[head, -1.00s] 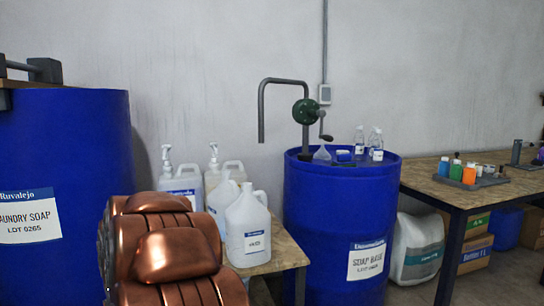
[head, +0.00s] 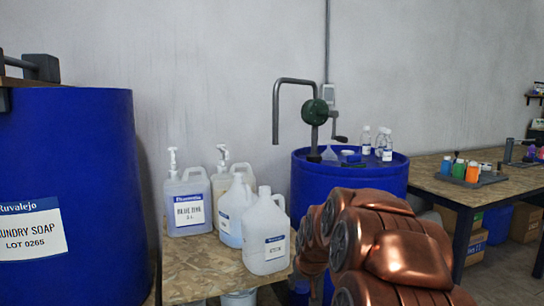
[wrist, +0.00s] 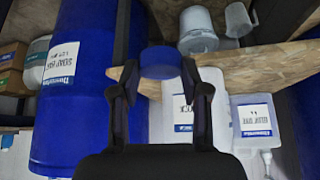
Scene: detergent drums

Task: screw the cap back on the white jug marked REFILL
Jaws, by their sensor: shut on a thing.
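My gripper (wrist: 159,66) is shut on a blue cap (wrist: 160,58) in the wrist view. In the head view the gripper and cap do not show; my copper arm fills the lower right. A white jug (head: 267,248) with a side handle stands at the front of the small wooden table, and no coloured cap shows on its neck. A second white jug (head: 231,222) stands just behind it. The small label words in the head view are too blurred to read. Below the cap, the wrist view shows a white jug (wrist: 212,110) whose partly hidden label ends in "OCK".
Pump jugs, one labelled BLUE DISH (head: 187,190), stand at the back of the wooden table (head: 195,275). A blue drum (head: 345,175) with a hand pump (head: 315,112) and small bottles stands to the right. A larger LAUNDRY SOAP drum (head: 65,170) stands left.

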